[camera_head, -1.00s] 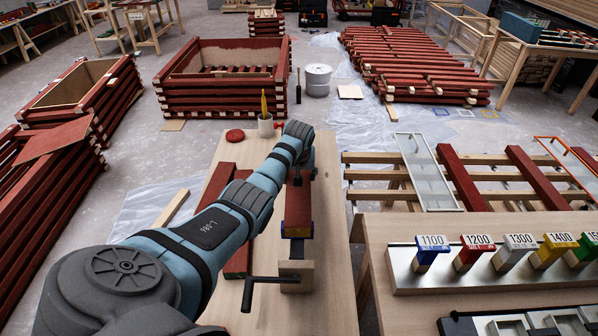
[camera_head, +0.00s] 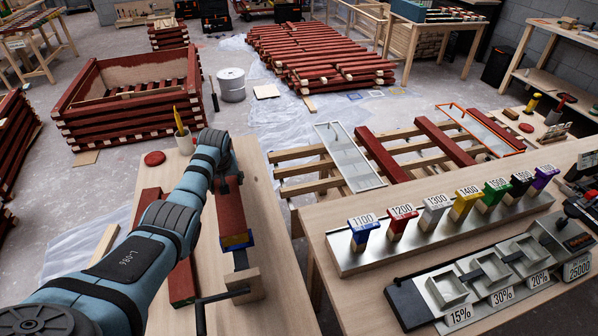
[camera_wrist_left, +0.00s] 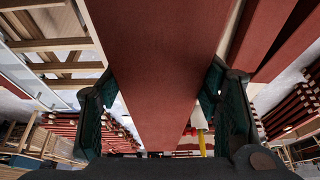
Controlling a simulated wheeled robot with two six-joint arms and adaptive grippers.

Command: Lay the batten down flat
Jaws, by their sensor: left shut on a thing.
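A red batten (camera_head: 232,205) is above the near wooden bench (camera_head: 265,190), partly hidden by my left arm. Its near end shows yellow and blue, close to a wooden block with a dark crank handle (camera_head: 244,286). I cannot tell whether it touches the block. My left gripper (camera_head: 222,182) is mostly hidden behind its own wrist in the head view. In the left wrist view, the gripper (camera_wrist_left: 160,110) has its dark fingers on both sides of the batten (camera_wrist_left: 155,60), shut on it. My right gripper is not in view.
Another red batten (camera_head: 181,272) lies on the bench, left of the held one. A cup with a yellow tool (camera_head: 185,143) and a red disc (camera_head: 154,158) are at the far end. A bench with coloured numbered blocks (camera_head: 403,222) stands at the right.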

